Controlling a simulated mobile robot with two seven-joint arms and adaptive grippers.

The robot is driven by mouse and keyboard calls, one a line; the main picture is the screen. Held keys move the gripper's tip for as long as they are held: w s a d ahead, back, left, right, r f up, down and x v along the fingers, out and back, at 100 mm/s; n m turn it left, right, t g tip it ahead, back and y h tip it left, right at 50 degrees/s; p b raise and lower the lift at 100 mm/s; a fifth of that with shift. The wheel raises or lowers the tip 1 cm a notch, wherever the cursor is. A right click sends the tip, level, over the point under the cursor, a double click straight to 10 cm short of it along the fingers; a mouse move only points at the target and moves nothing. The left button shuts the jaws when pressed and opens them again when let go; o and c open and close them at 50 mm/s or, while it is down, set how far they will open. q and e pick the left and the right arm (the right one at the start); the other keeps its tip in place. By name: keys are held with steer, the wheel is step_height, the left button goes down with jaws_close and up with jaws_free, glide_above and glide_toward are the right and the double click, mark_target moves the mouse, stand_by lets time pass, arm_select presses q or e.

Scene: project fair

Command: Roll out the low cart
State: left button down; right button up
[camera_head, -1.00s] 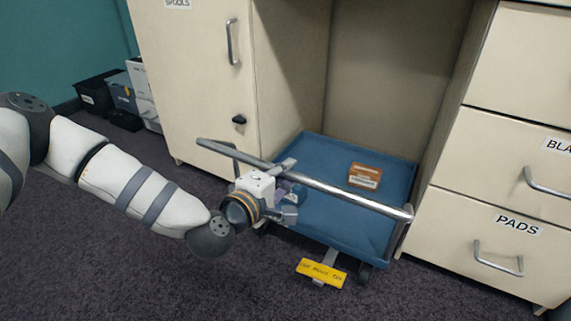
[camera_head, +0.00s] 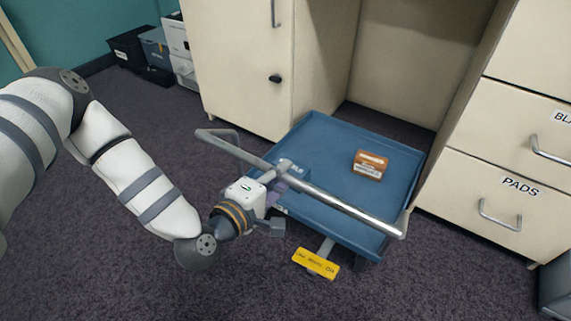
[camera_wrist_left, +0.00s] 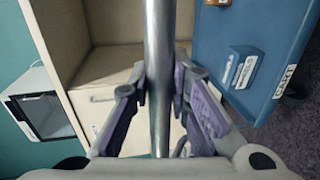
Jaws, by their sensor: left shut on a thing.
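A brown box (camera_head: 370,164) lies on the cart's deck. A yellow tag pedal (camera_head: 316,263) sticks out low at the front. My right gripper is out of view.
A cabinet with a door (camera_head: 240,60) stands left of the bay, and drawers (camera_head: 500,190) marked PADS stand to the right. Dark bins (camera_head: 130,45) sit at the back left. The carpet (camera_head: 250,295) in front is clear.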

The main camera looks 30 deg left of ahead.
arm_select(q)
steer(key=shift+s, duration=0.15)
steer(key=c, duration=1.5)
jaws_free()
steer(key=shift+s, duration=0.1)
steer(key=s, duration=0.4)
steer(key=s+r, duration=0.1)
steer(key=s, duration=0.2)
steer(key=s+r, duration=0.1)
steer(key=s, duration=0.3)
steer(key=shift+s+a+r, duration=0.15)
steer(key=shift+s+a, duration=0.1)
steer(key=shift+s, duration=0.05)
